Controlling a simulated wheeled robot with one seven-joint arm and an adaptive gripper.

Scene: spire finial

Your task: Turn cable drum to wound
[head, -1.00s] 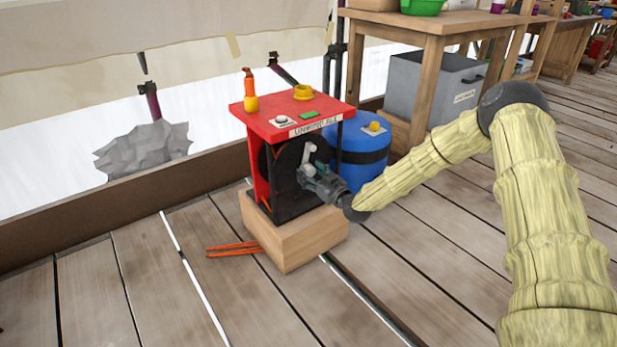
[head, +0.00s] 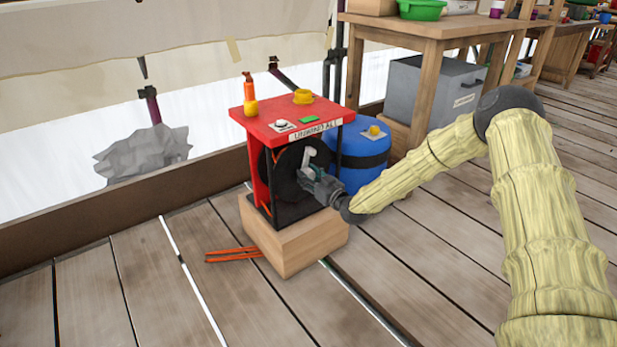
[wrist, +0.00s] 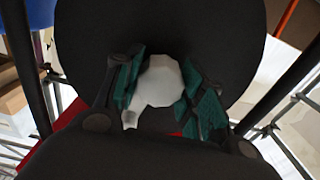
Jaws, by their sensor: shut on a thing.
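The cable drum (head: 283,178) is a black disc inside a red-topped stand (head: 290,121) with dark legs, set on a wooden block (head: 295,241). A white crank handle (head: 309,157) sticks out from the drum's face. My gripper (head: 310,182) is at the front of the drum, shut on the white handle. In the wrist view, the green-padded fingers of the gripper (wrist: 164,92) lie on both sides of the handle's pale knob (wrist: 163,80), with the black drum (wrist: 215,30) behind. The gripper hides part of the handle in the head view.
A blue barrel (head: 358,165) stands close behind the stand. A yellow cup (head: 303,96) and an orange-yellow bottle (head: 250,98) are on the red top. Orange sticks (head: 234,254) lie on the floor left of the block. The front planks are clear.

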